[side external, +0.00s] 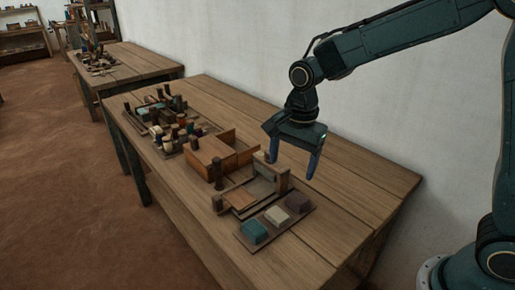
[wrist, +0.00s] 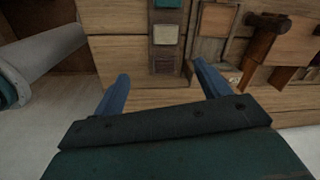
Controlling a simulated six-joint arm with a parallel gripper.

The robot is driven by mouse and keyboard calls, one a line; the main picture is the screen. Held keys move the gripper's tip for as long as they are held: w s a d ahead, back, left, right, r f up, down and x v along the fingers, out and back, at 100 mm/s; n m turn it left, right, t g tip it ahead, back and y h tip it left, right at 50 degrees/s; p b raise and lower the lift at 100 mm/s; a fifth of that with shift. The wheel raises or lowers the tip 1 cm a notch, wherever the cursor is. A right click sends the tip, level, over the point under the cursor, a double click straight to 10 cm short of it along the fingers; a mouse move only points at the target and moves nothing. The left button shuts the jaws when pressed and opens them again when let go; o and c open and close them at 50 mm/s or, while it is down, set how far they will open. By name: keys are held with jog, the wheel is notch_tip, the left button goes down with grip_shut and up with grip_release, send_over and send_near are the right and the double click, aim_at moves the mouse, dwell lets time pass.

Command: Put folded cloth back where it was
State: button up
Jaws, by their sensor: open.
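Three folded cloths lie in a row on a flat wooden board (side external: 245,238) near the front of the table: a teal one (side external: 254,231), a cream one (side external: 277,215) and a dull brown one (side external: 297,201). In the wrist view the cream cloth (wrist: 166,34) and the brown cloth (wrist: 164,65) show fully, with the teal cloth (wrist: 168,3) cut by the top edge. My gripper (side external: 290,168) is open and empty, pointing down, above and behind the cloths. In the wrist view the brown cloth lies between the fingertips (wrist: 160,70) in the picture, apart from them.
A wooden frame (side external: 238,200) with upright posts stands beside the cloth board. An orange-brown box (side external: 208,160) and several small spools and blocks (side external: 180,133) lie farther along the table. The table's right end (side external: 365,188) is bare. A white wall runs behind.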

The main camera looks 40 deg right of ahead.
jog(key=s+d+r+n+t, duration=0.1)
jog(key=s+d+r+n, duration=0.1)
jog(key=s+n, duration=0.3)
jog(key=s+d+r+n+t, duration=0.2)
jog(key=s+d+r+n, duration=0.1)
jog(key=s, duration=0.7)
jog(key=s+d+r+n+t, duration=0.1)
jog(key=s+d+r+n, duration=0.1)
jog(key=s+r+n, duration=0.3)
jog(key=shift+s+d+n+t, duration=0.3)
jog(key=shift+s+n, duration=0.7)
jog(key=shift+s, duration=0.2)
